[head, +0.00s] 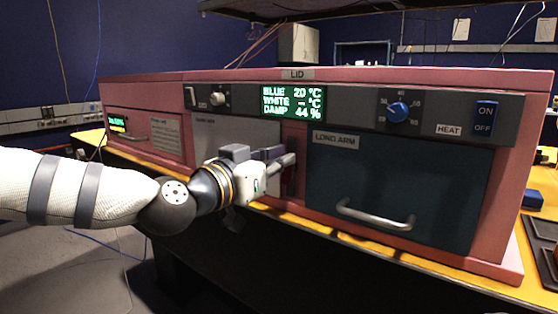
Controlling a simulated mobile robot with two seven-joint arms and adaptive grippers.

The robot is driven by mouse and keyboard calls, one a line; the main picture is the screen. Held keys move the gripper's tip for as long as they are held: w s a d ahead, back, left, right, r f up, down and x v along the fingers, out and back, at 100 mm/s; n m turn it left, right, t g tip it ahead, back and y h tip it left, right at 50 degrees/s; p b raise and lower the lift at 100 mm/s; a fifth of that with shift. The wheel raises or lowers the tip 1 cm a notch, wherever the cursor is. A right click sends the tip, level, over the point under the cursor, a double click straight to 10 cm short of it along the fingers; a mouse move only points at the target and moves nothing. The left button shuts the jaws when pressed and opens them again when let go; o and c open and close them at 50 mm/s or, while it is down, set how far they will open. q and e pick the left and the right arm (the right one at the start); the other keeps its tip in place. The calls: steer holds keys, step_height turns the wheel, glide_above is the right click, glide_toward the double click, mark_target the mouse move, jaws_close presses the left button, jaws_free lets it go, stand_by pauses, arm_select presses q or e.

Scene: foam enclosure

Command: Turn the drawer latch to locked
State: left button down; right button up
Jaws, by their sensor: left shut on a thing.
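My left gripper (282,163) reaches in from the left and is shut at the pink strip between the grey drawer front (240,132) and the dark blue "LONG ARM" drawer (400,180). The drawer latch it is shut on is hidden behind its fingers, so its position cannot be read. The blue drawer sits flush in the pink enclosure (505,190) and has a curved metal handle (375,215). My right gripper is not in view.
Above the drawers is a grey panel with a green-lit display (293,101), a blue knob (398,112) and a blue ON/OFF switch (485,117). The enclosure stands on a yellow-topped bench (400,258). Dark trays (543,240) lie at the right.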

arm_select(q)
steer(key=shift+w+a+f+n+b, duration=0.25)
steer(key=shift+a+f+n+b, duration=0.15)
steer(key=shift+n, duration=2.55)
steer(key=shift+w+a+f+n+b, duration=0.25)
steer(key=shift+f+n+b, duration=0.2)
steer(key=shift+n, duration=2.55)
steer(key=shift+w+a+f+n+b, duration=0.2)
steer(key=shift+a+f+n+b, duration=0.2)
steer(key=shift+n, duration=2.55)
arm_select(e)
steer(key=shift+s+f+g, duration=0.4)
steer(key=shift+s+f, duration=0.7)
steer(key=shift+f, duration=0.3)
arm_select(q)
steer(key=c, duration=1.7)
jaws_free()
